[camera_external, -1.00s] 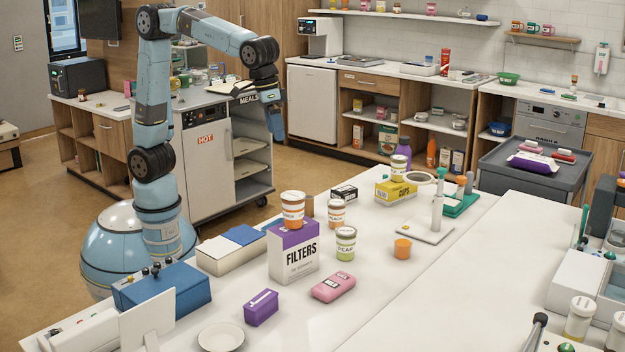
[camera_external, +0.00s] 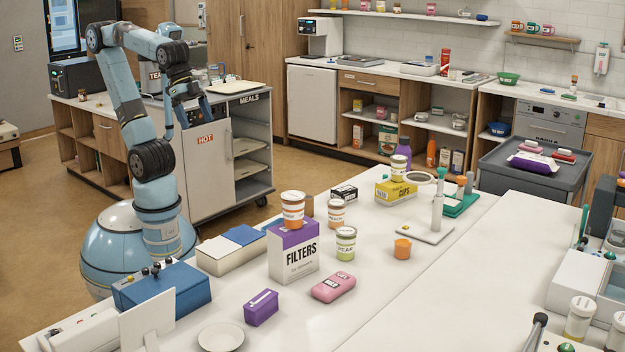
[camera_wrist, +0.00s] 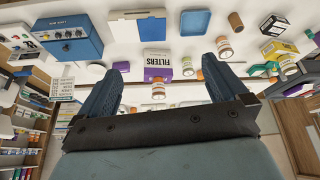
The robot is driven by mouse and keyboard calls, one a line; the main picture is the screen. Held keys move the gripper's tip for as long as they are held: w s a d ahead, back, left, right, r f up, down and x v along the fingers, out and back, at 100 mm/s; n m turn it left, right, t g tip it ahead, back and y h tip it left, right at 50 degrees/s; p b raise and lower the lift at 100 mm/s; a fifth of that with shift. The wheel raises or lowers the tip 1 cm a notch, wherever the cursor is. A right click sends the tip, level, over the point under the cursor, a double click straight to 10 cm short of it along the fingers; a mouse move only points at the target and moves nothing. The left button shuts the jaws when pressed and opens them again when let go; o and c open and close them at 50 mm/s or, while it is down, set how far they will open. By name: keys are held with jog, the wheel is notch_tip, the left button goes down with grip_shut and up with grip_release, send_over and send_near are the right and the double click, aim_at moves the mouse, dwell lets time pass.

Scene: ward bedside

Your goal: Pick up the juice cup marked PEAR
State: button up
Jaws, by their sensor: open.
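The juice cup marked PEAR (camera_external: 346,243) stands upright on the white table in the external view, with a pale lid and a green band. It is right of the white and purple FILTERS box (camera_external: 293,257). A PEACH cup (camera_external: 337,213) stands behind it, and another orange-banded cup (camera_external: 292,209) sits on top of the box. My gripper (camera_external: 194,118) is open and empty, far back left of the PEAR cup, in front of the HOT trolley. In the wrist view my fingers (camera_wrist: 160,68) are spread; the cup labels there are too small to read.
A yellow CUPS box (camera_external: 396,192) stands behind. A blue box (camera_external: 162,286) is at the left table end.

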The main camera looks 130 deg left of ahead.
jog(key=shift+m+t, duration=0.3)
jog(key=shift+m, duration=0.6)
jog(key=s+f, duration=0.2)
jog(key=s, duration=0.1)
jog(key=s+f, duration=0.1)
jog(key=s, duration=0.1)
jog(key=shift+d, duration=0.2)
jog(key=shift+c, duration=0.8)
